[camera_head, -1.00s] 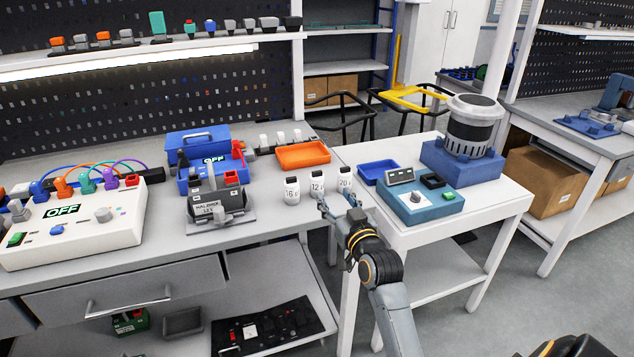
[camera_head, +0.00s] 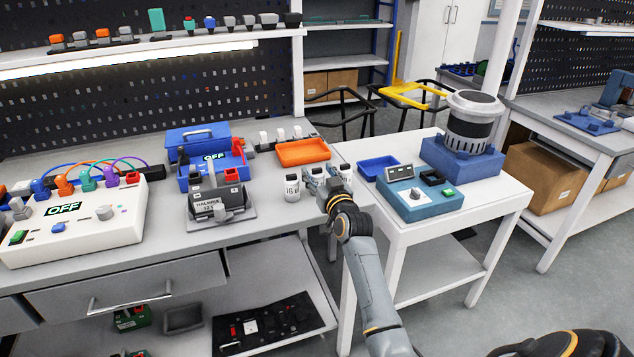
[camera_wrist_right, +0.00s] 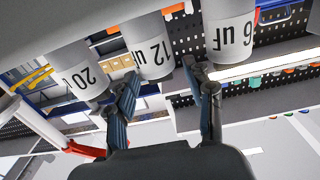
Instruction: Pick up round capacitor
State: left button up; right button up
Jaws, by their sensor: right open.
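Three round capacitors with white labels and dark ends stand in a row at the bench's right front edge. The 12 uF capacitor (camera_head: 317,171) is partly hidden behind the fingers, and the 20 uF capacitor (camera_head: 346,171) is partly covered by my wrist. In the right wrist view they appear upside down. There my right gripper (camera_wrist_right: 160,76) is open, with the 12 uF capacitor (camera_wrist_right: 149,45) in line with its gap. I cannot tell whether the fingers touch it. My left gripper is not in view.
An orange tray (camera_head: 303,152) lies just behind the capacitors. A grey device (camera_head: 217,206) stands to their left. A side table on the right carries a blue tray (camera_head: 377,168), a blue control box (camera_head: 421,203) and a large cylindrical device (camera_head: 471,122).

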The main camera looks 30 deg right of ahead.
grip_shut()
